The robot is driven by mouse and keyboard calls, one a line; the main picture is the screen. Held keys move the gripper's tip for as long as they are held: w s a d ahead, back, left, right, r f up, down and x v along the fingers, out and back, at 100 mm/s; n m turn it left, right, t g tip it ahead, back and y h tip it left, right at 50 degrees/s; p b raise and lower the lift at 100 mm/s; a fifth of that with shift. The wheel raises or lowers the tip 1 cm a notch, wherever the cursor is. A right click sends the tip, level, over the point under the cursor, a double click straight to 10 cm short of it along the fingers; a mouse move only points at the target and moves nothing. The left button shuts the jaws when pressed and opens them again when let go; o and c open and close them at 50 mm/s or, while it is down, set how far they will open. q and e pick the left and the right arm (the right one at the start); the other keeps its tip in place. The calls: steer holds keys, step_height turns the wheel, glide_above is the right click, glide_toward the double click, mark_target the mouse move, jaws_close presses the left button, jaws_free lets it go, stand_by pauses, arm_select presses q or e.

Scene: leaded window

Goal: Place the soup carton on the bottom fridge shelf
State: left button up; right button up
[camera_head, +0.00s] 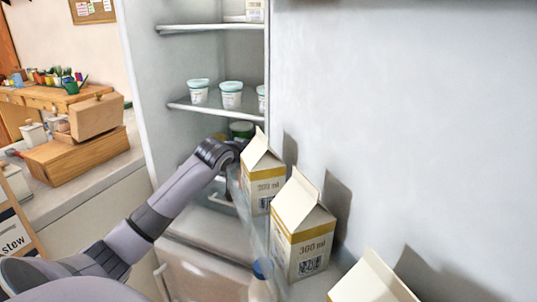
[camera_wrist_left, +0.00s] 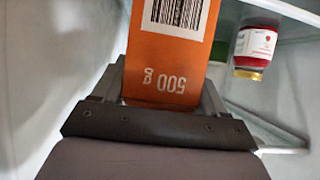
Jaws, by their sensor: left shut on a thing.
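In the left wrist view my left gripper (camera_wrist_left: 165,88) is shut on an orange carton (camera_wrist_left: 170,50) with a barcode and "500 g" on it, which I take for the soup carton. The print appears upside down there. In the head view my left arm reaches into the open fridge, and my left gripper and the carton are mostly hidden behind the door's cartons. The low part of the fridge shows a shelf edge (camera_head: 222,207) below my wrist; I cannot tell how far the carton is from it. My right gripper is not in view.
White-and-yellow cartons (camera_head: 303,240) stand in the door rack close right of my arm. Tubs (camera_head: 231,95) stand on the shelf above, and a green-topped container (camera_head: 241,129) sits behind my wrist. A red jar (camera_wrist_left: 255,47) is right of the held carton.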

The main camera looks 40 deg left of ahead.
arm_select(q)
steer(key=shift+w+r+p+x, duration=0.15)
steer(key=shift+r+x, duration=0.15)
steer(key=shift+x, duration=1.45)
steer(key=shift+w+r+p+x, duration=0.15)
steer(key=shift+r+x, duration=0.15)
steer(key=shift+x, duration=1.5)
steer(key=shift+w+r+p+x, duration=0.1)
steer(key=shift+w+r+x, duration=0.15)
steer(key=shift+x, duration=1.5)
steer(key=o, duration=1.5)
steer(key=shift+s+a, duration=0.1)
steer(key=shift+s+r, duration=0.35)
steer(key=shift+s, duration=0.3)
steer(key=shift+v, duration=5.3)
steer(key=shift+f, duration=0.1)
